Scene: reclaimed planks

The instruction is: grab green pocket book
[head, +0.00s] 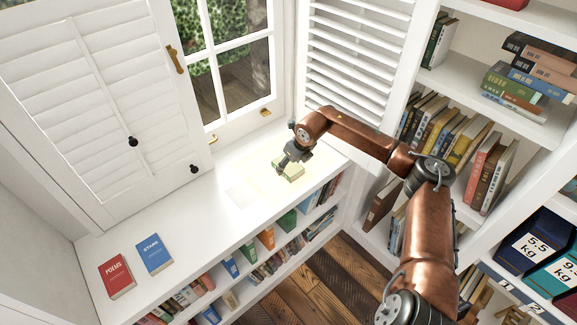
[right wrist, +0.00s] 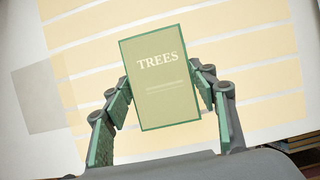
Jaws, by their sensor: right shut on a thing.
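The green pocket book (right wrist: 160,85), with "TREES" on its cover, is between the two fingers of my right gripper (right wrist: 165,95) in the right wrist view. The fingers touch its left and right edges, so the gripper is shut on it. In the head view the green book (head: 290,171) shows at the tip of my right gripper (head: 286,162), over the white window ledge; part of it is hidden by the gripper. I cannot tell whether it touches the ledge. My left gripper is not in view.
A red book (head: 116,277) and a blue book (head: 154,254) lie on the white ledge (head: 200,222) at the left. Shutters (head: 355,60) and a window stand behind. Full bookshelves (head: 480,100) rise at the right. The middle of the ledge is clear.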

